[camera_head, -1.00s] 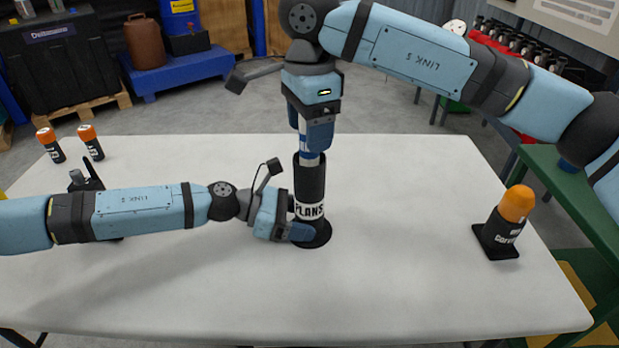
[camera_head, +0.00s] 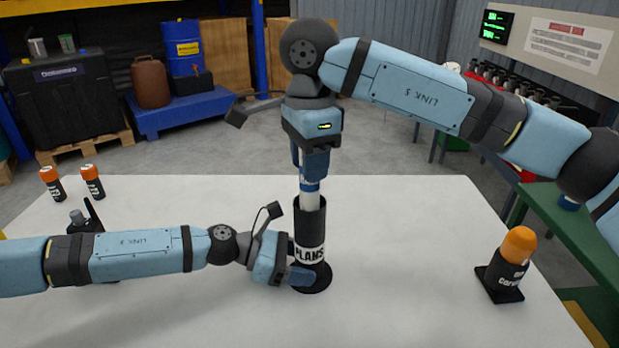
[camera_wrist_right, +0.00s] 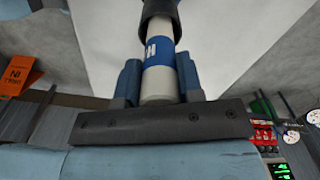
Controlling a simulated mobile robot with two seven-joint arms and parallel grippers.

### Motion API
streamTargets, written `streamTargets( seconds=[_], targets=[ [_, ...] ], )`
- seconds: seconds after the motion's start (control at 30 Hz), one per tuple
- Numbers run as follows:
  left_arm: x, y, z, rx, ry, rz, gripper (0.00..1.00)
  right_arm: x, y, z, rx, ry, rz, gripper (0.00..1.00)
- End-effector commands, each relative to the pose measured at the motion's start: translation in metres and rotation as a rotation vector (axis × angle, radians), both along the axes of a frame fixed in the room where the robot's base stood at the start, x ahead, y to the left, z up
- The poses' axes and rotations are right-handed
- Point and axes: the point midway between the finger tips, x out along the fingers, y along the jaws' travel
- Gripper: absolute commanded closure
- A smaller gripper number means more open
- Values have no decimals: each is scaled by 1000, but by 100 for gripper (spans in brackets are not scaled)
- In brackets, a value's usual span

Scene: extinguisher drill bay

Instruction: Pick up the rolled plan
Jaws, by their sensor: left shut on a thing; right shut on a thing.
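The rolled plan (camera_head: 309,201) is a white roll with a blue band. It stands upright with its lower part inside a black tube labelled PLANS (camera_head: 310,232), which hides its lower end. My right gripper (camera_head: 311,172) points down from above and is shut on the upper part of the plan. The right wrist view shows the plan (camera_wrist_right: 158,82) between the blue fingers, running into the dark tube mouth (camera_wrist_right: 160,12). My left gripper (camera_head: 302,277) is shut on the tube low down, just above its round base on the white table (camera_head: 420,240).
An orange-topped black canister (camera_head: 508,265) stands on a square base at the table's right. Two small orange-capped cylinders (camera_head: 92,182) stand at the far left. A dark object (camera_head: 88,218) is partly behind my left arm. The table between tube and canister is clear.

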Motion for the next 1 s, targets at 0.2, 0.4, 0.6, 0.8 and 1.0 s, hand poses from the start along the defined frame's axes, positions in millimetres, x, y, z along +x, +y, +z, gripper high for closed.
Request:
streamTargets(
  seconds=[0.2,0.4,0.6,0.8,1.0],
  targets=[
    [0,0,0,0,1,0,54,0,1,64,2,-5,-1,100],
    [0,0,0,0,1,0,54,0,1,135,2,-5,0,100],
    [0,0,0,0,1,0,54,0,0,197,0,-7,-4,100],
    [0,0,0,0,1,0,54,0,0,237,0,-4,-2,100],
    [0,0,0,0,0,0,54,0,0,255,0,-2,-2,100]
  ],
)
